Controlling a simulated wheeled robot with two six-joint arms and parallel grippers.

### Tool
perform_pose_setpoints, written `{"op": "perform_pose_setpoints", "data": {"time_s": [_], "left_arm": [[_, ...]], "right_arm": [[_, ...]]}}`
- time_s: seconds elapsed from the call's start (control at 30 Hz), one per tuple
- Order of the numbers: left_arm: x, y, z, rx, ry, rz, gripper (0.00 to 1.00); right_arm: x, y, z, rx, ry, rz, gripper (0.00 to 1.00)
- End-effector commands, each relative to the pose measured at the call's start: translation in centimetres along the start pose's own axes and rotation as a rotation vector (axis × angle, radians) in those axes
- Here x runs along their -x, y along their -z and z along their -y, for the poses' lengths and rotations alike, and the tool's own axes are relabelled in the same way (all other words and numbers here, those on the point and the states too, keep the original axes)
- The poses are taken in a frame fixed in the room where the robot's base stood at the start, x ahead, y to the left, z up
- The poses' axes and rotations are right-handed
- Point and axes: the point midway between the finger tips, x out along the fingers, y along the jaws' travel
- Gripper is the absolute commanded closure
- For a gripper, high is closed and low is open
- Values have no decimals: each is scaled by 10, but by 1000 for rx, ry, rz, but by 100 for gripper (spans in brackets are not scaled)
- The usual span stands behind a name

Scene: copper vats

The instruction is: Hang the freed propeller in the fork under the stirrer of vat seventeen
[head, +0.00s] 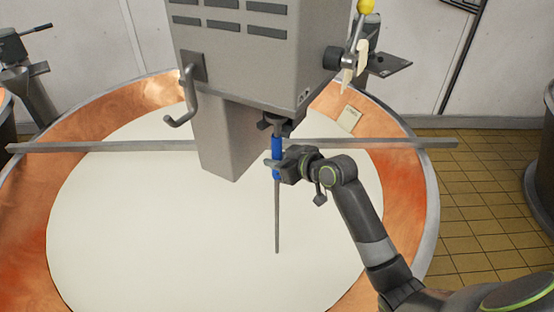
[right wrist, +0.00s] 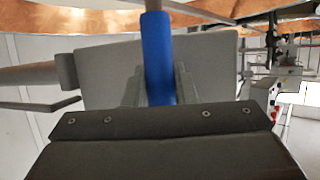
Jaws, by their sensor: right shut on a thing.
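The propeller shows as a thin grey rod (head: 277,215) with a blue sleeve (head: 277,158), hanging upright above the white vat surface. My right gripper (head: 277,164) is shut on the blue sleeve. In the right wrist view the sleeve (right wrist: 157,58) stands between the two fingers. The dark fork (head: 277,124) is under the grey stirrer housing (head: 240,50), right above the sleeve. The sleeve's top is at or just below the fork; I cannot tell whether it is seated. The copper vat (head: 403,205) is below. My left gripper is not in view.
A long grey bar (head: 400,143) crosses the vat behind the sleeve. A grey block (head: 222,150) hangs left of it, and a hook (head: 186,105) sticks out from the housing. A small label (head: 349,118), unreadable, sits on the vat wall. Tiled floor (head: 475,190) is free at right.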

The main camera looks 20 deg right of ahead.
Motion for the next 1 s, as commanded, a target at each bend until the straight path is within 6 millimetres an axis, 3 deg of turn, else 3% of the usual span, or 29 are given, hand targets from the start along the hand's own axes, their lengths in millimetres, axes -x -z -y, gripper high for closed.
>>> {"op": "perform_pose_setpoints", "data": {"time_s": [1.0], "left_arm": [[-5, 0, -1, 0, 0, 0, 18]], "right_arm": [[-6, 4, -25, 1, 0, -4, 100]]}}
